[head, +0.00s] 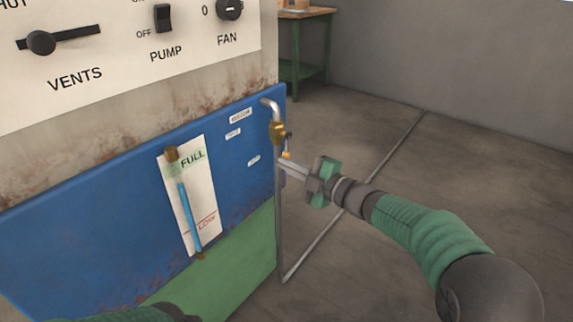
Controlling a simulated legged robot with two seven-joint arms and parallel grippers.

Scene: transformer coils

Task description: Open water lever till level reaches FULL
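The water gauge (190,210) is a tilted glass tube on a white card, marked FULL at the top and LOW near the bottom. Its blue water column (188,205) stands high, with its top just below the green FULL band. A brass water valve (277,132) sits on a bent metal pipe at the right edge of the blue panel, with a small lever below it. My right gripper (284,166) is at this lever, its fingers pointing left. Whether they grip it is too small to tell. Part of my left arm shows at the bottom edge; its gripper is out of view.
Above is a cream control panel (110,50) with VENTS, PUMP and FAN controls; the PUMP switch (163,18) is by OFF. A thin pipe (350,200) runs along the floor on the right. A green-legged table (305,45) stands behind. The floor at right is otherwise clear.

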